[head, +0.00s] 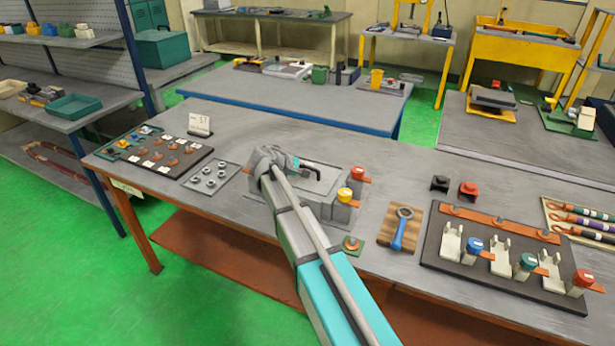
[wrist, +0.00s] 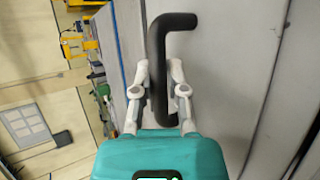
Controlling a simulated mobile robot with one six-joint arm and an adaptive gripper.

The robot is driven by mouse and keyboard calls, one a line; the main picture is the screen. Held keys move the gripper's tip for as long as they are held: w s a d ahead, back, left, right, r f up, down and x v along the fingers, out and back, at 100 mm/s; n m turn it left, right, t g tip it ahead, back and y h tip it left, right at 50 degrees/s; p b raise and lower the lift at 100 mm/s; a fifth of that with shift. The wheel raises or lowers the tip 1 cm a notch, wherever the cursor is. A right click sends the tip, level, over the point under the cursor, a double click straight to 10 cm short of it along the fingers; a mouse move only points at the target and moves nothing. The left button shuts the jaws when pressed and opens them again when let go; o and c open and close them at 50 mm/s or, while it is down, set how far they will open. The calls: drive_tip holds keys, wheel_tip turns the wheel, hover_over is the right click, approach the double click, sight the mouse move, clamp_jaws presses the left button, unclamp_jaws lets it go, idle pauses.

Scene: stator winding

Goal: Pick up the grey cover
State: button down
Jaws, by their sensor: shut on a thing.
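The grey cover (head: 326,183) is a flat grey plate with a bent black handle (head: 312,171) on it, on a grey box with terminals on the work table. In the wrist view the cover (wrist: 230,80) fills much of the right side, and its black handle (wrist: 158,75) runs between the two fingers. My gripper (head: 299,163) is shut on this handle; its pale fingers (wrist: 161,78) flank the bar in the wrist view. My arm hides part of the box's left side. I cannot tell whether the cover sits flush or is raised.
A yellow knob (head: 344,195) and a red knob (head: 358,172) stand right of the cover. A tray of round metal parts (head: 209,180) lies to the left. A blue-handled ring tool (head: 402,229) on a wooden block and a dark fixture board (head: 504,265) lie to the right.

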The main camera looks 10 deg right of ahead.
drive_tip(key=shift+r, duration=0.15)
wheel_tip(320, 180, up, 2)
drive_tip(key=shift+r+p, duration=0.1)
drive_tip(key=shift+p, duration=1.15)
drive_tip(key=s+a+r+p, duration=0.2)
drive_tip(key=s+r+p, duration=0.8)
drive_tip(key=s, duration=0.3)
drive_tip(key=shift+s+a+r, duration=0.25)
drive_tip(key=shift+s, duration=0.15)
drive_tip(key=shift+s+d, duration=0.1)
